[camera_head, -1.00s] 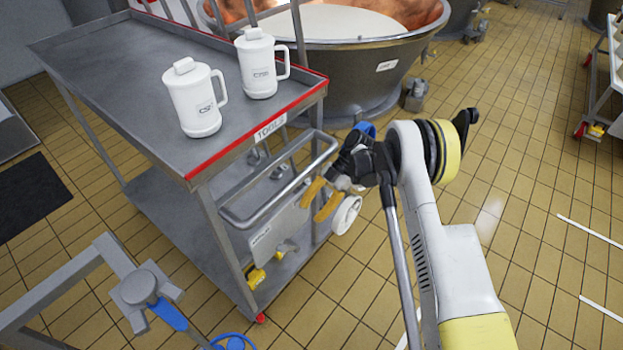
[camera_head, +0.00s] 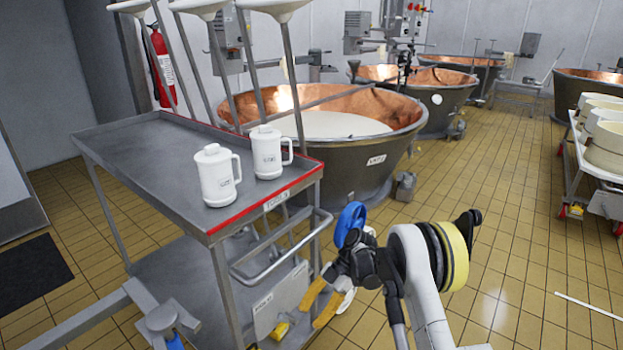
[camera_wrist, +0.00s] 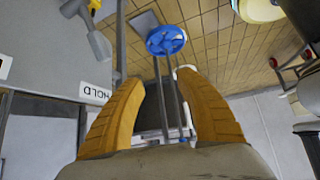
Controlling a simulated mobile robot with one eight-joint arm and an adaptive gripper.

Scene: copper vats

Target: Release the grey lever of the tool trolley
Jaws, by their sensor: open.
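The grey metal tool trolley (camera_head: 150,160) has a red front edge, a TOOLS label and a tubular handle (camera_head: 275,250). Below the handle hangs a light plate (camera_head: 280,300); in the wrist view a HOLD label (camera_wrist: 95,93) shows on a grey panel. A small yellow part (camera_head: 281,329) is at the plate's lower edge; a yellow part with a grey end (camera_wrist: 90,38) shows at the wrist view's upper left.
Two white jugs (camera_head: 218,178) (camera_head: 268,155) stand on the trolley top. A copper vat (camera_head: 340,150) is behind.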

